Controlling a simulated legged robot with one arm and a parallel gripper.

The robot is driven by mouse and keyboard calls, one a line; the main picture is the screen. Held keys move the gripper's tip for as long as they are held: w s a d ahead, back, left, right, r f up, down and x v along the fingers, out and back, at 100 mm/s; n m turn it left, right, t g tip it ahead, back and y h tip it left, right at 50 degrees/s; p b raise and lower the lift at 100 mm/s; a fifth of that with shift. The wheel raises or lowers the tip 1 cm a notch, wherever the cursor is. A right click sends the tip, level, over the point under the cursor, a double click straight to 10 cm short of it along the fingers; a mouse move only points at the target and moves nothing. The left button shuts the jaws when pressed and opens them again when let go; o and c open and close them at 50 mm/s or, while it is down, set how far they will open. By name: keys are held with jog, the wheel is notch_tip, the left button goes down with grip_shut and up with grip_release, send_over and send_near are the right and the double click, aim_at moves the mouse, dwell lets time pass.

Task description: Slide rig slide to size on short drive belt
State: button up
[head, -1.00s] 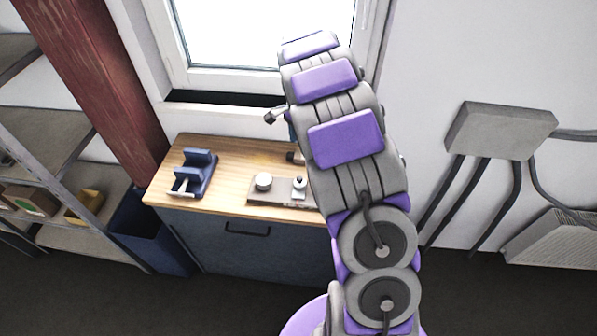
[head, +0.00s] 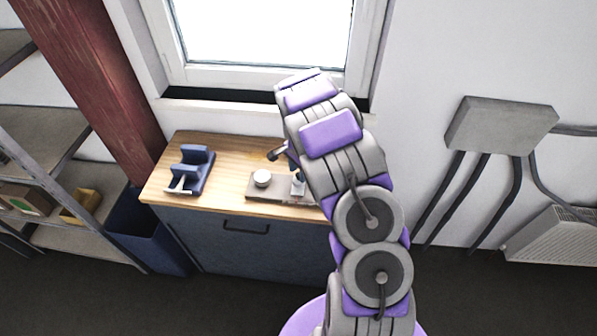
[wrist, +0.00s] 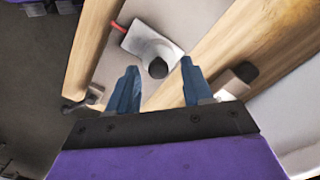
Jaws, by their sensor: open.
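The rig is a flat grey plate (head: 270,194) near the bench's front edge. A round pale drum (head: 262,178) stands on its left part. The slide (wrist: 140,40), a pale block with a dark-topped post (wrist: 157,67), shows in the wrist view with a small red mark (wrist: 118,27) beside it. My gripper (wrist: 158,88) is open above the rig, its blue fingers apart, with the post seen between and just beyond the tips. I cannot tell any contact. In the head view my arm hides part of the rig's right end. I cannot make out a belt.
A blue holder (head: 190,170) stands at the left of the wooden bench top (head: 225,155). A dark-ended item (wrist: 236,78) lies beside my right finger. A blue bin (head: 150,235) and shelves (head: 75,165) are left of the bench. The window (head: 262,35) is behind.

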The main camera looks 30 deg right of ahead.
jog(key=shift+f, duration=0.25)
grip_shut()
dwell(0.3)
